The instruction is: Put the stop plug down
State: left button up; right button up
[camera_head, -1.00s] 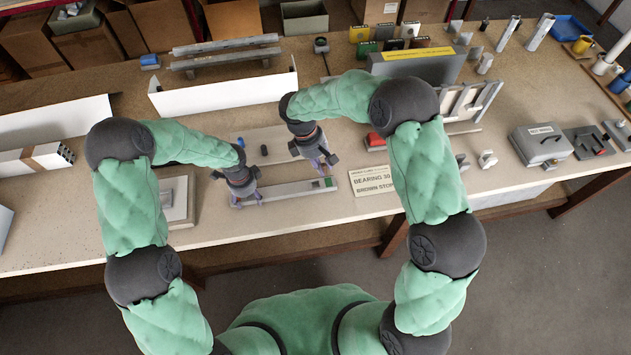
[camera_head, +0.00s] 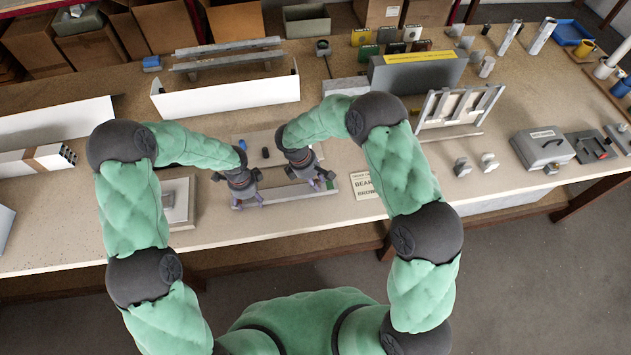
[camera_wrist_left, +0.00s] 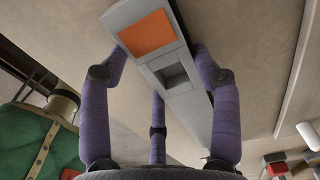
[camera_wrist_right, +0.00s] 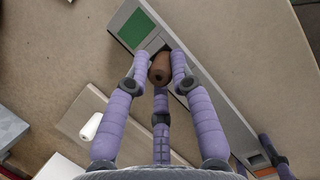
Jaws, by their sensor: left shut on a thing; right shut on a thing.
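The brown stop plug (camera_wrist_right: 159,70) is between the fingertips of my right gripper (camera_wrist_right: 160,68) in the right wrist view. It is close to the recess beside the green end of a long grey profile (camera_wrist_right: 215,95). Whether it touches the profile I cannot tell. In the head view my right gripper (camera_head: 318,180) is over the right end of the profile (camera_head: 289,192). My left gripper (camera_head: 250,202) is shut around the other end. In the left wrist view the profile (camera_wrist_left: 178,78) shows an orange square and an empty-looking recess between the left fingers (camera_wrist_left: 165,75).
A pale board (camera_head: 258,142) behind the profile carries small blue and dark plugs. A printed card (camera_head: 362,187) lies right of it, partly behind my right arm. A grey plate (camera_head: 180,203) lies to the left. A white channel (camera_head: 225,96) stands behind.

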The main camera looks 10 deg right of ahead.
jog(key=shift+f, duration=0.45)
pick_arm(q)
jog(key=shift+s, duration=0.1)
pick_arm(e)
jog(key=shift+s+f, duration=0.1)
jog(key=shift+s+f, duration=0.1)
jog(key=shift+f, duration=0.2)
pick_arm(q)
jog(key=shift+s+r, duration=0.1)
pick_arm(e)
jog(key=o, duration=0.5)
jog(key=shift+s, duration=0.1)
jog(key=shift+c, duration=0.2)
pick_arm(q)
jog(key=shift+a, duration=0.1)
pick_arm(e)
jog(key=shift+o, duration=0.5)
jog(key=shift+f, duration=0.2)
pick_arm(q)
jog(key=shift+w, duration=0.2)
pick_arm(e)
jog(key=shift+r, duration=0.15)
